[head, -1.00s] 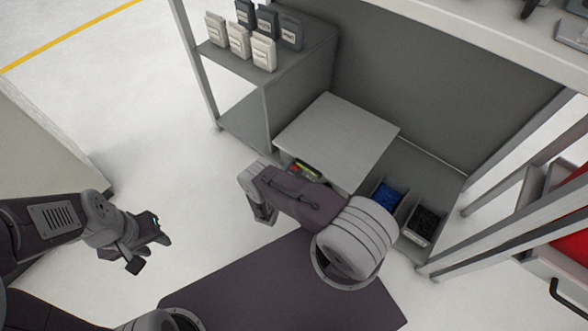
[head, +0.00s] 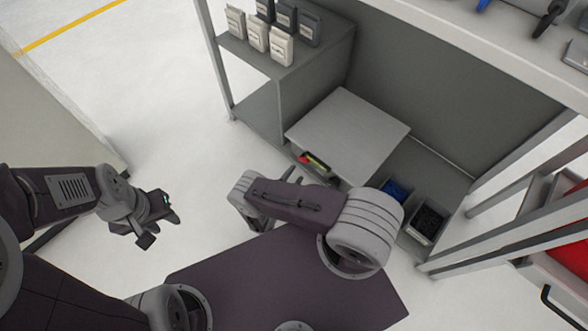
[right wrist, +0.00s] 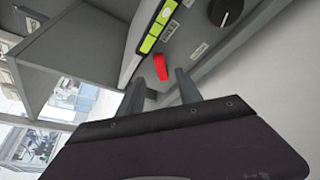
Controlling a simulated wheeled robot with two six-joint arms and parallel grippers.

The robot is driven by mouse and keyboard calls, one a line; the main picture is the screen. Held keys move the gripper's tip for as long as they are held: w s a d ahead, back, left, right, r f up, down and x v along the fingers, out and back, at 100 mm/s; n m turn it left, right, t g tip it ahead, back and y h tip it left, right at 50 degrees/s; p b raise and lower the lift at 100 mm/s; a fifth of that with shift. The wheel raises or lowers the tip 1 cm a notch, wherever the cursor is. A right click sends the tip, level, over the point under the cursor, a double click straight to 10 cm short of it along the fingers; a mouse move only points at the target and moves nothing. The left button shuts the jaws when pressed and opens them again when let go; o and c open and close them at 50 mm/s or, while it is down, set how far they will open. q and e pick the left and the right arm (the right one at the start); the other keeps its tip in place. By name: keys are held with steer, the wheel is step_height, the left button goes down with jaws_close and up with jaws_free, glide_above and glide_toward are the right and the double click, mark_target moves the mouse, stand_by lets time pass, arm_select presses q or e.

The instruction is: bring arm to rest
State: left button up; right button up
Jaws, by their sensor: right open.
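My right arm reaches across the middle of the head view, and its gripper (head: 293,176) shows just past the forearm, near a grey device (head: 347,132) with a light flat top. In the right wrist view the two dark fingers (right wrist: 161,88) are apart with nothing between them. A red switch (right wrist: 160,67) on the device's front panel appears beyond the fingertips; the gripper looks clear of it. My left gripper (head: 160,228) hangs over bare floor at the left, its fingers apart and empty.
The device sits on a grey shelf with a blue-filled bin (head: 396,190) and a dark-filled bin (head: 430,220) at its right. Several labelled boxes (head: 257,33) stand on a raised shelf at its left. Rack posts (head: 216,60) flank the shelf. Floor at the left is open.

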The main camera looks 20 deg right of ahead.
steer(key=w+r+m+g, duration=0.1)
steer(key=w+r+m, duration=0.3)
steer(key=w+r, duration=0.55)
steer(key=w+d+r+m+g+h, duration=0.1)
steer(key=d+r+m+g, duration=0.15)
steer(key=r, duration=0.35)
steer(key=w+d+r+m+g+h, duration=0.1)
steer(key=d+r+m, duration=0.15)
steer(key=r, duration=0.45)
steer(key=s+d+r+m+g+y+p, duration=0.1)
steer(key=s+d+r+m+g+y, duration=0.1)
steer(key=s+d+r+m+g, duration=0.35)
steer(key=s+a+r+m+y, duration=0.25)
steer(key=s+r+y, duration=0.35)
steer(key=s, duration=0.5)
steer(key=s+a+f+t+y, duration=0.15)
steer(key=s+a+y, duration=0.35)
steer(key=s+a, duration=0.5)
step_height(320, 180, up, 38)
steer(key=w+a+p, duration=0.2)
steer(key=p, duration=3.6)
steer(key=shift+w+f+y, duration=0.2)
steer(key=shift+w+y, duration=0.1)
steer(key=shift+y, duration=0.1)
